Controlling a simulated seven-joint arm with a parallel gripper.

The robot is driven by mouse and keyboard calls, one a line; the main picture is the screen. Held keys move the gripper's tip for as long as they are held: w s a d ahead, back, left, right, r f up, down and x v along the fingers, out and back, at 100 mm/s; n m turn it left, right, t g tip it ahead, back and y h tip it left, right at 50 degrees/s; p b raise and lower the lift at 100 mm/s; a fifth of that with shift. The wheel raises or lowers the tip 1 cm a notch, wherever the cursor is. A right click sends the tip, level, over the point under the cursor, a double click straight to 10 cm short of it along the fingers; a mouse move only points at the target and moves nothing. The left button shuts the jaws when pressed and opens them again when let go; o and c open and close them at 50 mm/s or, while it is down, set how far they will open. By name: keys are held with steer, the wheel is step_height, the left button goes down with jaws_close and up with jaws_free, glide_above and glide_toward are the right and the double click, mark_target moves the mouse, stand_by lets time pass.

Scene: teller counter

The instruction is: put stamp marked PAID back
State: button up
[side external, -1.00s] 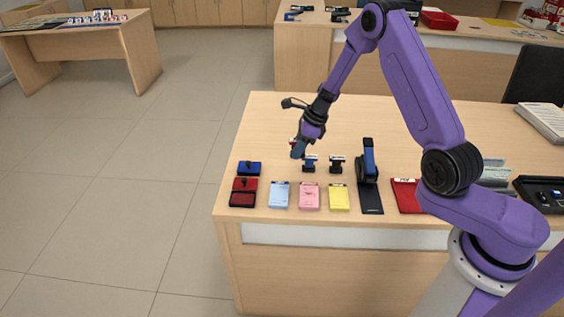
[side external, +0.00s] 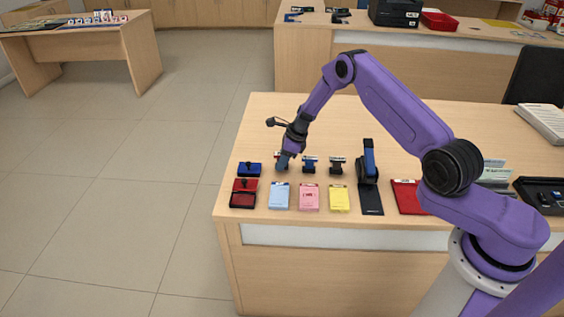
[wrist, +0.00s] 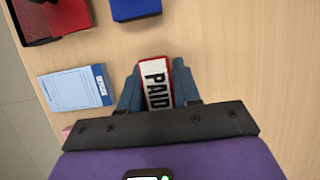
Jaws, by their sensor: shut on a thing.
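The stamp marked PAID (wrist: 156,84) has a white top with black letters and a red edge. It sits between the blue fingers of my gripper (wrist: 152,92) in the wrist view, and the gripper is shut on it. In the side view my gripper (side external: 282,165) points down at the left end of the row of stamps, left of a blue stamp (side external: 309,164) and a black stamp (side external: 336,165). The held stamp is mostly hidden there by the fingers. I cannot tell whether its base touches the counter.
A blue ink pad (side external: 249,168) and red pads (side external: 244,185) lie left of my gripper. Blue (side external: 279,195), pink (side external: 309,197) and yellow (side external: 339,198) pads lie in front. A tall blue-and-black stapler-like device (side external: 369,180) stands right.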

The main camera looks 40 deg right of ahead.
steer(key=shift+f, duration=0.35)
steer(key=o, duration=0.9)
steer(key=shift+f, duration=0.15)
steer(key=shift+c, duration=0.2)
